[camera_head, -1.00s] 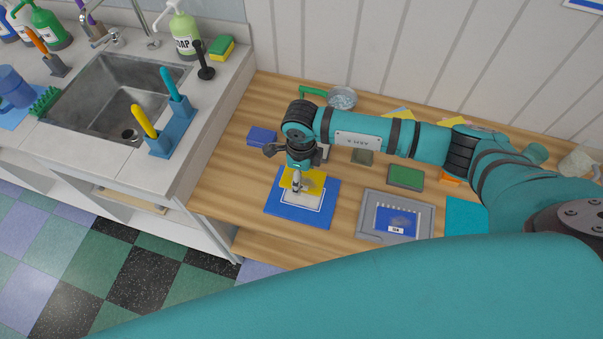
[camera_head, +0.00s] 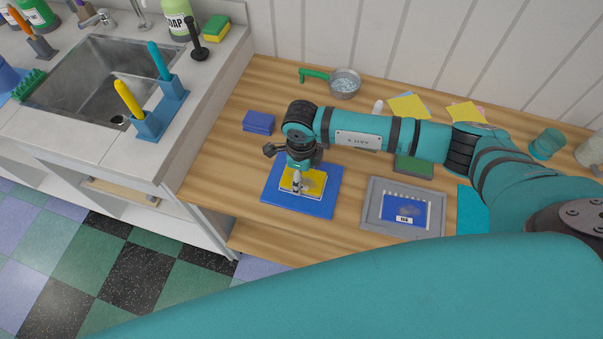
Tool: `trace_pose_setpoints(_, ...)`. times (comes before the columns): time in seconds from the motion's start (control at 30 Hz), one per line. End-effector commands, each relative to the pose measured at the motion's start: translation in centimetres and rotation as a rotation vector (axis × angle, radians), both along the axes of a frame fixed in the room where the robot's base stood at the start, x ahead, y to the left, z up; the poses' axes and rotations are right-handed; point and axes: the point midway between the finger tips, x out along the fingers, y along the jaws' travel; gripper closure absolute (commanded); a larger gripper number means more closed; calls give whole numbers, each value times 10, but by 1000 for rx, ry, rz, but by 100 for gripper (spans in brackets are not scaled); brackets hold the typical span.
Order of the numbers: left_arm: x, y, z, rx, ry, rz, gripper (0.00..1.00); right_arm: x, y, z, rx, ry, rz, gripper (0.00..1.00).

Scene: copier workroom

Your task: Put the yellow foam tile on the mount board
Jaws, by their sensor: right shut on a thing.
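The blue mount board (camera_head: 283,203) lies on the wooden worktop, with a pale outlined panel in its middle. The yellow foam tile (camera_head: 315,186) is over that panel, with a thin pale border showing along its edges. My right gripper (camera_head: 296,187) points down at the tile and is shut on it. The gripper and its shadow hide part of the tile. I cannot tell whether the tile touches the board or hangs just above it. My left gripper is not in view.
A grey tray (camera_head: 370,210) with a blue insert lies right of the board. Blue blocks (camera_head: 258,122) and a green-handled strainer (camera_head: 344,84) are behind. A green pad (camera_head: 414,167) lies partly under my arm. The sink counter (camera_head: 160,165) borders the left.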

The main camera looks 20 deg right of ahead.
Motion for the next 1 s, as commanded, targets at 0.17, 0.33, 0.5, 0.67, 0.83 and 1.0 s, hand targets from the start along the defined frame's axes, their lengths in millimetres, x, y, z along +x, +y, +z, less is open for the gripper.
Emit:
trace_pose_setpoints(0.17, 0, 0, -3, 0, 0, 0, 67, 0, 0, -3, 0, 0, 0, 66)
trace_pose_setpoints(0.33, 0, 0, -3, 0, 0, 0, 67, 0, 0, -2, 0, 0, 0, 66)
trace_pose_setpoints(0.5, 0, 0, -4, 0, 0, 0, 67, 0, 0, -4, 0, 0, 0, 66)
trace_pose_setpoints(0.67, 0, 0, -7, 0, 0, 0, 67, 0, 0, -7, 0, 0, 0, 66)
trace_pose_setpoints(0.83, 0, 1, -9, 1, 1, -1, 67, 0, 0, -9, 0, 0, 0, 32)
trace_pose_setpoints(1.0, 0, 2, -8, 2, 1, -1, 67, 0, 0, -8, 0, 0, 0, 10)
